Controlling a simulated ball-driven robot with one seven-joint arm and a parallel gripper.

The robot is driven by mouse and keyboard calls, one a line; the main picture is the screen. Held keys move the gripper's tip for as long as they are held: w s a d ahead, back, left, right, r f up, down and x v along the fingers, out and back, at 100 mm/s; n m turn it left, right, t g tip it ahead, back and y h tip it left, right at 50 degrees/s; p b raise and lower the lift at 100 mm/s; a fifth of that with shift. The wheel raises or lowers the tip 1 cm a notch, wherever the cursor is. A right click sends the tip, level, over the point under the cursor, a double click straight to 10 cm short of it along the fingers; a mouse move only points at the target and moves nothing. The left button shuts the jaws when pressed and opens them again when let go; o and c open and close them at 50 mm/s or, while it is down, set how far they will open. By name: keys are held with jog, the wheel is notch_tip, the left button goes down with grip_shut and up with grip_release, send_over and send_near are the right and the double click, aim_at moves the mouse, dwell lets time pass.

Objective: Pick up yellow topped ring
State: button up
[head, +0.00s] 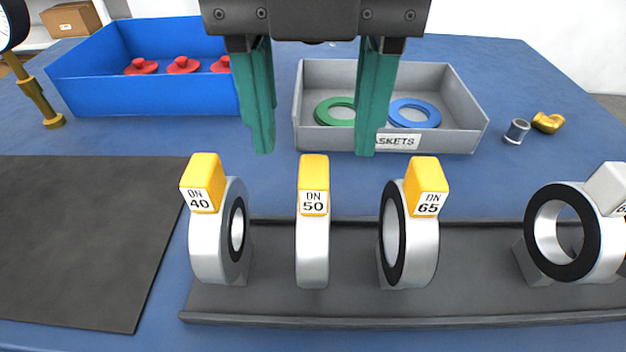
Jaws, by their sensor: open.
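Three yellow-topped rings stand upright in a row on a dark grey rack. They are labelled DN 40 (218,215), DN 50 (313,225) and DN 65 (412,225). DN 40 and DN 65 are turned so their black-lined bores show; DN 50 is seen edge-on. My gripper (314,150) is open and empty, its two green fingers pointing down. In the picture its fingertips are just above the DN 50 ring's yellow top, one to each side. I cannot tell the exact gap in depth.
A white-topped ring (570,232) stands on the rack (470,292) at right. Behind are a blue bin (150,95) with red parts and a grey gasket tray (455,120) with green and blue rings. A black mat (75,240) lies left. Small fittings (517,131) lie right.

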aim_at(314, 201)
notch_tip(314, 201, down, 3)
jog(key=shift+s+f, duration=0.15)
jog(key=shift+f, duration=2.55)
grip_shut()
